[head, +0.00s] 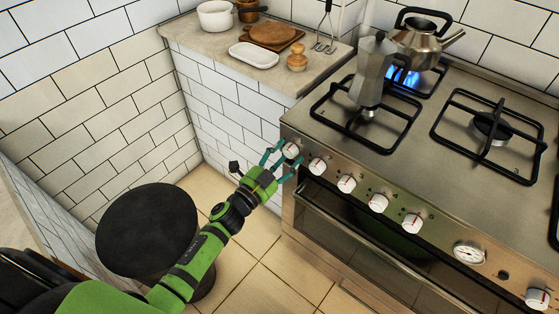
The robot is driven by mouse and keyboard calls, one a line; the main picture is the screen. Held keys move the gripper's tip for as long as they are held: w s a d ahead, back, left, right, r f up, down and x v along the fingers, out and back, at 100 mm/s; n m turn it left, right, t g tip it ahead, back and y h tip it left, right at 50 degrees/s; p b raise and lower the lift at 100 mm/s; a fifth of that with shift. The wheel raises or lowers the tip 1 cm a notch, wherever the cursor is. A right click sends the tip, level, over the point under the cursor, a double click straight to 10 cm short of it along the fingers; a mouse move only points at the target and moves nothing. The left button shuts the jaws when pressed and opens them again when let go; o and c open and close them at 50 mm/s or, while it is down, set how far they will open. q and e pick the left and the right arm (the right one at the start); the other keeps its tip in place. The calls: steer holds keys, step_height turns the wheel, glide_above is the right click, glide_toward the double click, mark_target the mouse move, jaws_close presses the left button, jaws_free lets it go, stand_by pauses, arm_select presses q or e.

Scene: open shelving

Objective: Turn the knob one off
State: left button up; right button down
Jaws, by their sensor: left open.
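The stove (400,217) has a row of white knobs with red marks along its front panel. My left gripper (282,158) is open at the leftmost knob (291,150), with its teal fingers on either side of that knob. I cannot tell whether the fingers touch it. More knobs follow to the right, the nearest being the second knob (317,166). A blue flame (403,77) burns at the back left burner under a steel kettle (424,38). My right gripper is not in view.
A moka pot (372,70) stands on the front left burner. The counter (210,50) left of the stove holds a white dish (254,55), a wooden board (273,33) and a wooden pepper mill (297,57). A round black stool seat (148,230) stands beside my left arm.

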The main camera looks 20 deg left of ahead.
arm_select(q)
steer(key=r+v, duration=0.1)
steer(key=v, duration=1.1)
steer(key=shift+f, duration=0.35)
steer(key=shift+f, duration=0.1)
steer(key=s+a+f+n+g+y+p, duration=0.1)
steer(key=s+f+n+g+y, duration=0.15)
steer(key=f, duration=0.55)
steer(key=s+a+f+n+g+y+p, duration=0.1)
steer(key=s+f+n+g, duration=0.25)
steer(key=f, duration=0.55)
steer(key=s+a+f+n+g+y+p, duration=0.15)
steer(key=s+f, duration=0.25)
steer(key=f, duration=0.4)
steer(key=s+f+n+g+p, duration=0.1)
steer(key=s+f+g, duration=0.3)
steer(key=s, duration=0.9)
steer(key=s+d+f+n+g+y+p, duration=0.1)
steer(key=s+f+n+g, duration=0.3)
steer(key=s+f, duration=0.5)
steer(key=s+g, duration=0.1)
steer(key=s, duration=0.3)
steer(key=shift+d, duration=0.2)
